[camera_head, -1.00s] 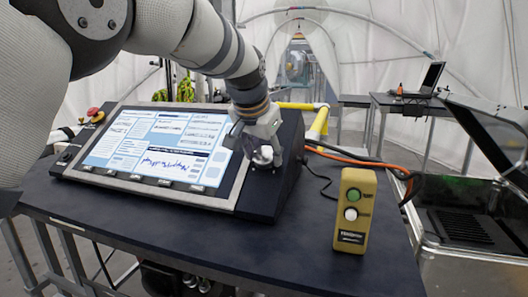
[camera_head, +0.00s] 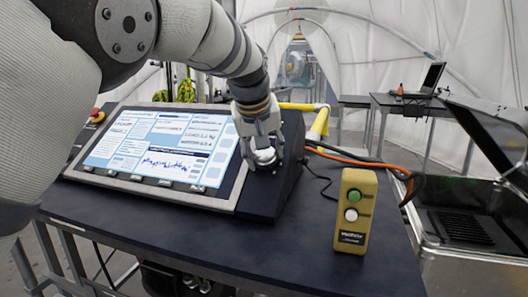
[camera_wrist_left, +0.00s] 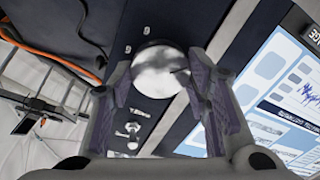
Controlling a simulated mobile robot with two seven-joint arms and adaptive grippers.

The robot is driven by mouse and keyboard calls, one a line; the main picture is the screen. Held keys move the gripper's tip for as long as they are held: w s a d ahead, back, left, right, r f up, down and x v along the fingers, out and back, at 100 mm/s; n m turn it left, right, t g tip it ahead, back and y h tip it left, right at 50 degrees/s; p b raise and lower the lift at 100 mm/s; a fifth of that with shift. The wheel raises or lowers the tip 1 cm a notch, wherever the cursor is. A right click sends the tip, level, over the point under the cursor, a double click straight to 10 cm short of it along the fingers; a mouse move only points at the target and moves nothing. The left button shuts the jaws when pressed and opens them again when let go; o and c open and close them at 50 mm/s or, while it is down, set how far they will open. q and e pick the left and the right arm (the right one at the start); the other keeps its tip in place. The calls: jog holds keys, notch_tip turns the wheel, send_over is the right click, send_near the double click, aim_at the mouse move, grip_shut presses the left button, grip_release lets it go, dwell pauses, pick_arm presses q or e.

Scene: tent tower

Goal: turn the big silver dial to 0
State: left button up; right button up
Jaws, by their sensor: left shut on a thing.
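The big silver dial (camera_head: 264,157) sits on the console's dark right-hand panel, partly covered by my gripper in the head view. In the left wrist view the dial (camera_wrist_left: 161,70) is a round shiny knob between my two fingers. A mark beside it is too small to read surely. My left gripper (camera_head: 261,148) reaches down to the panel and is shut on the dial, with a finger on either side. My right gripper is not in view.
The console's lit screen (camera_head: 160,146) lies just left of the dial. A yellow box with green and white buttons (camera_head: 354,210) stands on the dark table (camera_head: 290,245). Orange and black cables (camera_head: 365,160) run behind it. A red button (camera_head: 97,116) is at the far left.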

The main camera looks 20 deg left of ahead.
pick_arm(q)
jog(key=shift+f+n, duration=0.2)
jog(key=shift+n, duration=0.1)
jog(key=o, duration=1.2)
jog(key=shift+c, duration=0.2)
jog(key=shift+r, duration=0.1)
jog(key=v, duration=1.2)
